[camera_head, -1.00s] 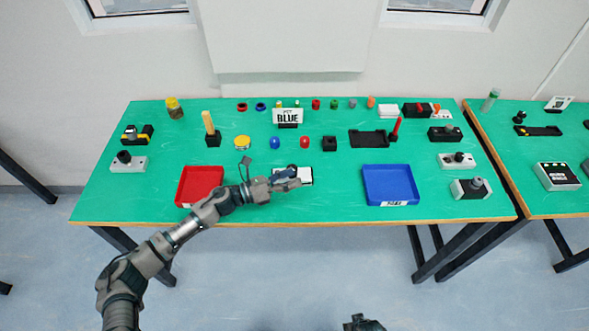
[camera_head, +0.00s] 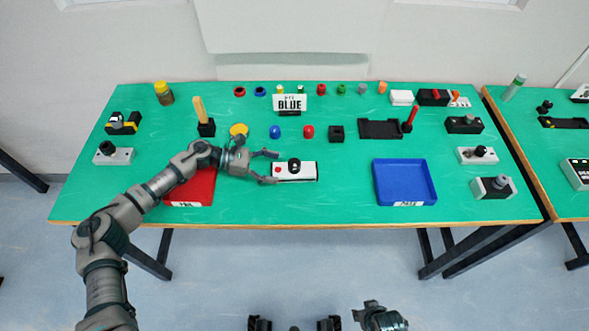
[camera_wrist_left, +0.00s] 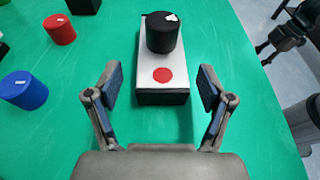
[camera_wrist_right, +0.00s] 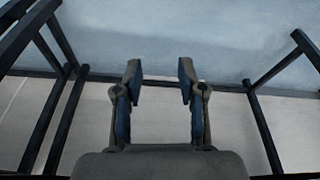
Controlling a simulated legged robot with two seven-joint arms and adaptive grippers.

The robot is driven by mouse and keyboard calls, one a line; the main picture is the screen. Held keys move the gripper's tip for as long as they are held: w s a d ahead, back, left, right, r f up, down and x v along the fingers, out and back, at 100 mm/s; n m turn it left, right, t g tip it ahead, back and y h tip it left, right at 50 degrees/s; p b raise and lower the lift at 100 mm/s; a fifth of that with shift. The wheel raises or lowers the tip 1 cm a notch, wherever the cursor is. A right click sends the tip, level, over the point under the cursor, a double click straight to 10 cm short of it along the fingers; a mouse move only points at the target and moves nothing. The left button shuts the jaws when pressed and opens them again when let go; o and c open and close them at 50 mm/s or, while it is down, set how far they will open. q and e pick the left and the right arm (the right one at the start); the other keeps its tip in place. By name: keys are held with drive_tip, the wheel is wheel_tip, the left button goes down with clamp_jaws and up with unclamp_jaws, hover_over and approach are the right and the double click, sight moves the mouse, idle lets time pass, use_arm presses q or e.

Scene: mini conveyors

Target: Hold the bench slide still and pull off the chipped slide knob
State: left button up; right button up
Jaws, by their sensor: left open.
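The bench slide is a white block (camera_head: 308,171) on a dark base, in the middle of the green table near its front. It carries a black round knob (camera_head: 294,165) and a red dot. In the left wrist view the slide (camera_wrist_left: 161,94) lies straight ahead, and its knob (camera_wrist_left: 163,36) has a white chip mark on top. My left gripper (camera_head: 274,167) is open at the slide's left end; its fingers (camera_wrist_left: 160,84) are to either side of the near end, apart from it. My right gripper (camera_head: 369,307) is off the table's front; its fingers (camera_wrist_right: 159,75) are apart and empty.
A red tray (camera_head: 205,194) lies under my left arm. A blue tray (camera_head: 404,183) lies right of the slide. The table between slide and blue tray is clear.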

sight(282, 169)
use_arm(q)
drive_tip(key=x, duration=0.4)
drive_tip(key=shift+f+b, duration=0.1)
drive_tip(key=shift+b, duration=0.2)
drive_tip(key=shift+d+f, duration=0.2)
drive_tip(key=shift+d, duration=0.5)
use_arm(e)
drive_tip(key=w+t, duration=0.1)
drive_tip(key=w+a+t, duration=0.1)
drive_tip(key=w, duration=0.1)
drive_tip(key=shift+w, duration=0.15)
use_arm(q)
drive_tip(key=c, duration=0.6)
use_arm(e)
drive_tip(key=shift+w, duration=0.1)
use_arm(q)
drive_tip(key=shift+s+f, duration=0.15)
drive_tip(key=shift+f, duration=0.1)
use_arm(e)
drive_tip(key=shift+f, duration=0.1)
